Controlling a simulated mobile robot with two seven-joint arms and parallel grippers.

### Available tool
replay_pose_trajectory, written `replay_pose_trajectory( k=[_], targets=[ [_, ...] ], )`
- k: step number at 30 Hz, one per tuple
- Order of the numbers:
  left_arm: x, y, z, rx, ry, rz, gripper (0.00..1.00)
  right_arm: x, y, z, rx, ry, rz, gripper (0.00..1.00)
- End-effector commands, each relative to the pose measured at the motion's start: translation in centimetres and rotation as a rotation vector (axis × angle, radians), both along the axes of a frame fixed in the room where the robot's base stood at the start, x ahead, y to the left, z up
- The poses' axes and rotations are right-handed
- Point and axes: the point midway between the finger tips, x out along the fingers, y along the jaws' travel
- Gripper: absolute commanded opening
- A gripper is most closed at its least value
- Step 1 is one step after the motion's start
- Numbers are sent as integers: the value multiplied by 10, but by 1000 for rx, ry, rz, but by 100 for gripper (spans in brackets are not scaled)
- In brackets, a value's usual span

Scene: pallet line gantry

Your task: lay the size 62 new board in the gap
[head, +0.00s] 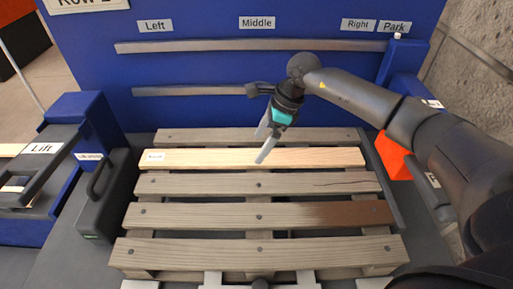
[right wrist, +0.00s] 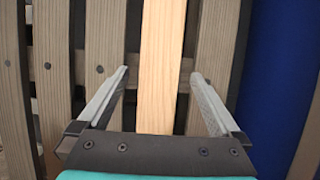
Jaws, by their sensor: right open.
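The new board (head: 210,158), pale and clean, lies flat across the pallet (head: 190,251) in the row between the farthest grey board and the cracked one. A small white label sits on its left end; its print is too small to read. My right gripper (head: 262,146) is open just above the board, right of its middle. In the right wrist view the board (right wrist: 160,45) runs between the two spread fingers (right wrist: 159,74), with space on both sides. My left gripper is not in view.
A blue panel (head: 200,75) with two grey rails (head: 190,46) stands behind the pallet, marked Left, Middle, Right and Park. A lift (head: 45,149) stands at left, beside a dark handle (head: 98,185). An orange block (head: 394,160) is at right. One pallet board (head: 350,214) is stained brown.

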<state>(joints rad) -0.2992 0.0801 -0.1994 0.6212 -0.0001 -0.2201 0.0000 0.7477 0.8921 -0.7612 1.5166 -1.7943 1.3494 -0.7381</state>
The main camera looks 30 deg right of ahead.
Motion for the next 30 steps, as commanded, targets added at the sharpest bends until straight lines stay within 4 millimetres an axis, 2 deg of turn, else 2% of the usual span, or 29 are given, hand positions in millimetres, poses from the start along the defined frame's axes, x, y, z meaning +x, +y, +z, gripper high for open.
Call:
replay_pose_trajectory(
  k=[1,6,12,17,30],
  targets=[
    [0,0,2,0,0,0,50,-1,-5,13,-3,-5,-1,100],
    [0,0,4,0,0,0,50,-7,-18,46,-2,-4,-2,100],
    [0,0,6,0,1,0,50,-12,-27,71,-2,-1,-2,100],
    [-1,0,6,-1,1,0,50,-14,-28,77,0,0,0,100],
    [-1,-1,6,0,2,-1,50,-14,-29,77,0,0,0,100]
  ],
)
